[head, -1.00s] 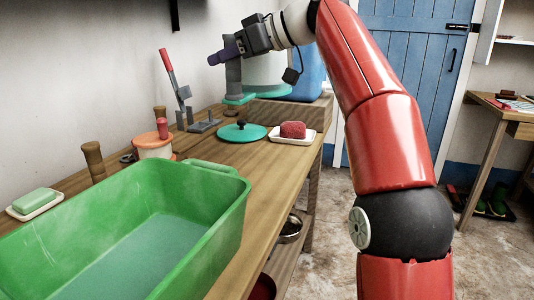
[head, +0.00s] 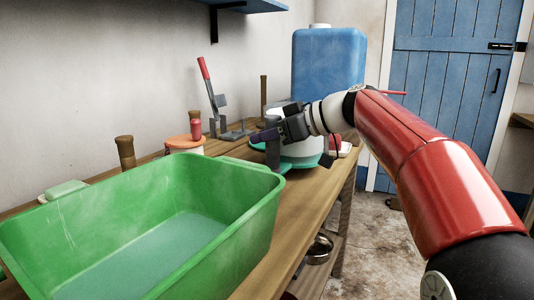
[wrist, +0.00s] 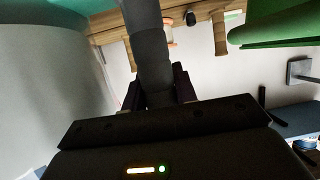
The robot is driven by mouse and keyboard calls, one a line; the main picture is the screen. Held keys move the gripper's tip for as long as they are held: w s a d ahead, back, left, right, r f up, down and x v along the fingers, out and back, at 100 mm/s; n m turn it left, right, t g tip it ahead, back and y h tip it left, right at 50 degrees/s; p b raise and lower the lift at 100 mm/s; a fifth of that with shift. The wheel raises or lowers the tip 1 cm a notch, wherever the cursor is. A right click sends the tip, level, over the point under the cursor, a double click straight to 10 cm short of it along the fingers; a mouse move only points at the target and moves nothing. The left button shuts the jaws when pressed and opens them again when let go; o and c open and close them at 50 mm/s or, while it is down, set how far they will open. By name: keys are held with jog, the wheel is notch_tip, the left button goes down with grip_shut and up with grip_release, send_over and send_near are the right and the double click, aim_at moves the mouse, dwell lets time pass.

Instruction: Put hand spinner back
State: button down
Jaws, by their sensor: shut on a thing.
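The hand spinner, as I take it, is a pale drum (head: 303,148) on a teal base (head: 308,162) with a dark grey upright handle. It is over the bench, beyond the green tub; I cannot tell whether it touches the wood. My gripper (head: 268,136) is shut on the grey handle (head: 272,156), left of the drum. In the wrist view the handle (wrist: 150,45) runs between my jaws, and the drum (wrist: 50,95) fills the left side. My wrist hides part of the drum in the head view.
The green tub (head: 235,205) stands in front on the wooden bench (head: 310,200). A red-handled lever tool (head: 220,105), an orange-topped pot (head: 185,143) and wooden pegs line the wall side. A blue jug (head: 328,75) stands behind. A teal lid (head: 257,146) is partly hidden.

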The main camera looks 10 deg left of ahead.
aim_at(267, 149)
jog(key=shift+f, duration=1.55)
jog(key=shift+f+b, duration=0.25)
jog(key=shift+b, duration=0.25)
jog(key=c, duration=1.1)
grip_release()
jog(key=shift+r, duration=0.2)
jog(key=v, duration=1.2)
